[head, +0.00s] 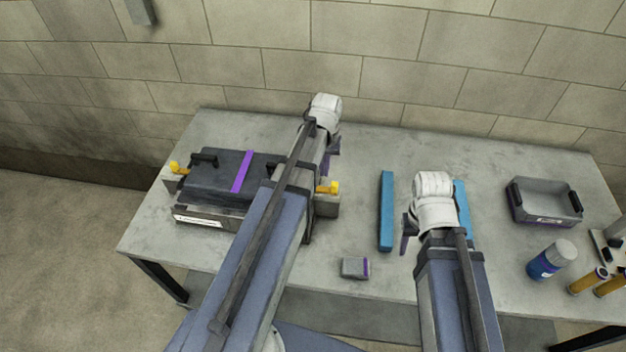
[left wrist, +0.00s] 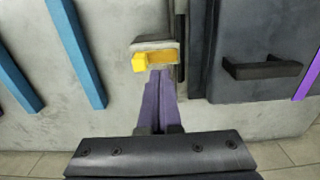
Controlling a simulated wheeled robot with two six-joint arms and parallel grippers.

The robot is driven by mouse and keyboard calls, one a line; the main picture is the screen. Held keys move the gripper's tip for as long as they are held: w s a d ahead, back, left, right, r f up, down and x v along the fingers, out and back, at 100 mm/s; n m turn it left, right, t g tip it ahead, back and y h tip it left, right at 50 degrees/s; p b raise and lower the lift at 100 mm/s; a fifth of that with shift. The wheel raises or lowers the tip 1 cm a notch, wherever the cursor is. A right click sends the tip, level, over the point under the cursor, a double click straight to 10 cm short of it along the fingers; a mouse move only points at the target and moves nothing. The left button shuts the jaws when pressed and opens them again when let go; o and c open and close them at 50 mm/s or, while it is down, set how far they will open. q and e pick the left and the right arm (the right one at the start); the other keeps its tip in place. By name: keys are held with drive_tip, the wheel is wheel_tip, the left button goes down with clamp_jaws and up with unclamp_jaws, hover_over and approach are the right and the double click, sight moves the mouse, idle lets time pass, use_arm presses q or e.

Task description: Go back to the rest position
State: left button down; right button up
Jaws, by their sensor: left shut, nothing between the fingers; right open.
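My left gripper (head: 329,165) is over the table just to the right of the dark case, partly hidden by its own wrist in the head view. In the left wrist view its purple fingers (left wrist: 160,78) are together with nothing between them. Their tips appear close to a yellow clamp (left wrist: 146,60); I cannot tell whether they touch it. My right gripper (head: 405,240) is open over the table's middle, between the blue bars. Only part of its purple fingers shows; the wrist hides the rest.
The dark case (head: 213,183) with a purple stripe sits between yellow clamps (head: 178,168). Blue bars (head: 386,212), a small grey block (head: 354,267), a grey tray (head: 545,219) and a blue bottle (head: 545,263) stand on the table (head: 350,125). A block wall is behind.

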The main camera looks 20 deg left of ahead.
use_arm(q)
drive_tip(key=shift+r+p, duration=0.6)
drive_tip(key=shift+r, duration=0.3)
drive_tip(key=s+d+f+m+b, duration=0.3)
drive_tip(key=s+d, duration=0.4)
drive_tip(key=d, duration=0.1)
drive_tip(key=s+d+f+m+y+b, duration=0.1)
drive_tip(key=s+d+f+m+b, duration=0.2)
drive_tip(key=s+d, duration=0.4)
drive_tip(key=shift+s+d+m, duration=0.3)
drive_tip(key=shift+s+d, duration=0.1)
drive_tip(key=shift+d, duration=0.75)
drive_tip(key=shift+a, duration=0.1)
